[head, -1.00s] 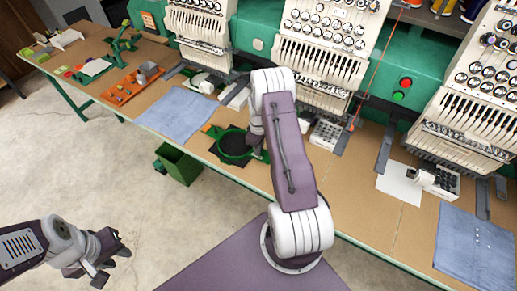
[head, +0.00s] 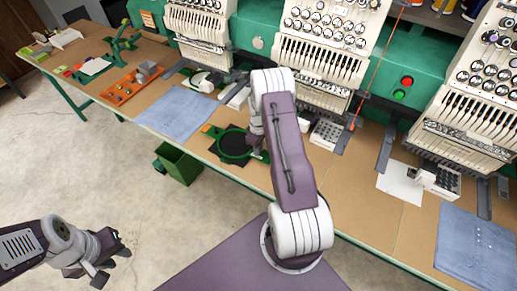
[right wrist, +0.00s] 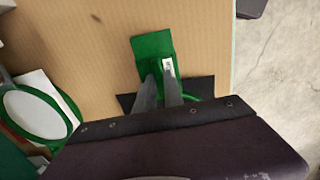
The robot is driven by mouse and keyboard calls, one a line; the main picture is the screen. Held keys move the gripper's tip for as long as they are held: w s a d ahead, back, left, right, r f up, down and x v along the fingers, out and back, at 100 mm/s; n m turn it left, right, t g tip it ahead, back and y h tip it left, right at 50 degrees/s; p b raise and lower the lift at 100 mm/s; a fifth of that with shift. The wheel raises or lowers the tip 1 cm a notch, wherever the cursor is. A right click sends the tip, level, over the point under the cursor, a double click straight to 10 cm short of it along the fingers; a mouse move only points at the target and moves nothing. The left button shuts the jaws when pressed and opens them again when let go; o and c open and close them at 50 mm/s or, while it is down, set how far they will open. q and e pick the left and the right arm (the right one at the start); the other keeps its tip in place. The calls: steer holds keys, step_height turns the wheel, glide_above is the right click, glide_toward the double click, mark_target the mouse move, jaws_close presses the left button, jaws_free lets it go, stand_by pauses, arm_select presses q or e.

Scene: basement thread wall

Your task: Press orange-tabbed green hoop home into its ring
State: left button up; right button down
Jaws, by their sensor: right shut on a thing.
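The green hoop (head: 219,143) lies around dark cloth on the table in the head view. An orange patch (head: 206,128) shows at its upper left. My right gripper (head: 262,152) is at the hoop's right side, partly hidden by my arm. In the right wrist view its fingers (right wrist: 160,86) are shut on a green part of the hoop, beside a green plate (right wrist: 152,47) and a small white label. Most of the hoop is hidden there by my gripper body, so its seating in the ring cannot be told. My left gripper (head: 112,268) is open and empty, off the table.
Blue folded cloth (head: 178,113) lies left of the hoop. Embroidery machines (head: 330,50) line the table's back. A green bin (head: 180,165) stands on the floor by the front edge. A white-faced green hoop (right wrist: 35,113) shows in the right wrist view.

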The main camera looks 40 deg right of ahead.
stand_by(0.3)
steer(key=c, duration=1.4)
jaws_free()
steer(key=shift+r, duration=0.4)
step_height(320, 180, up, 8)
steer(key=shift+r+b, duration=0.1)
steer(key=shift+b, duration=0.65)
